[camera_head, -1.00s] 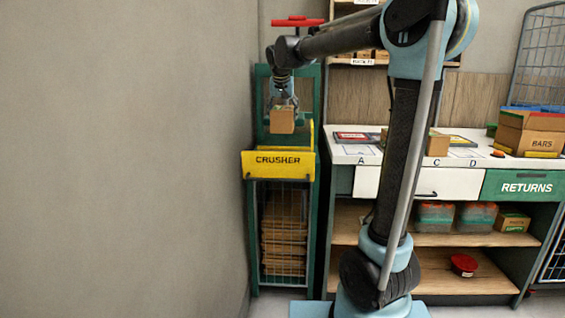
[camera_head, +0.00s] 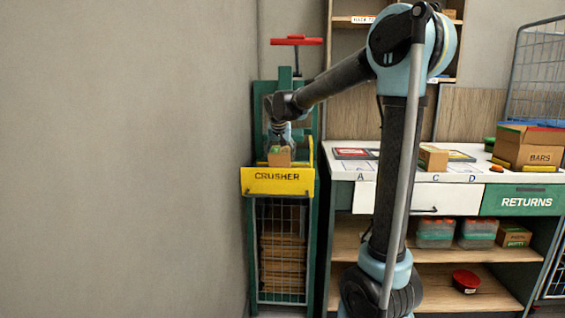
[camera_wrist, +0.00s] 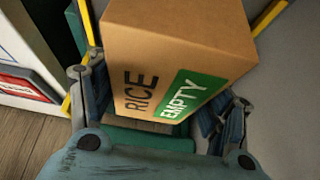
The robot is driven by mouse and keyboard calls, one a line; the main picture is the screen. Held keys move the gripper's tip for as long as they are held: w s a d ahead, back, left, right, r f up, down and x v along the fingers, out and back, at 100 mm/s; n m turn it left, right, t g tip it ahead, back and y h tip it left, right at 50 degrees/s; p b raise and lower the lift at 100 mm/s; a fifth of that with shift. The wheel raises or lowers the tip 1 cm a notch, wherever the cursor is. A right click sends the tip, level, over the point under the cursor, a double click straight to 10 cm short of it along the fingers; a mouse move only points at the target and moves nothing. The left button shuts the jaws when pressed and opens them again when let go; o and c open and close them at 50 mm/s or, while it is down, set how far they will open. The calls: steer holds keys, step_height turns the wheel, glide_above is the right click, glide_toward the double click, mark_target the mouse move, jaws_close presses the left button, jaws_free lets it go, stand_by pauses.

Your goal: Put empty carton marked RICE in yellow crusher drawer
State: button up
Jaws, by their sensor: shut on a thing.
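In the wrist view a brown carton (camera_wrist: 182,55) bears the word RICE and a green EMPTY label. My gripper (camera_wrist: 160,110) is shut on it, with a finger at each side. In the head view the carton (camera_head: 279,157) is held at the open yellow crusher drawer (camera_head: 278,181), its lower part hidden behind the drawer's front panel. My gripper (camera_head: 280,140) is just above the drawer. I cannot tell whether the carton touches the drawer floor. Yellow drawer edges also show beside the carton in the wrist view.
The green crusher frame (camera_head: 313,220) has a red handle (camera_head: 297,40) on top and a wire cage of flattened cardboard below. A wall (camera_head: 130,150) stands close on the left. On the right is a counter (camera_head: 400,183) with another carton (camera_head: 432,157) and a BARS box (camera_head: 530,148).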

steer(key=shift+f, duration=1.1)
steer(key=shift+f, duration=0.1)
steer(key=o, duration=1.2)
steer(key=v, duration=1.2)
steer(key=shift+d, duration=0.1)
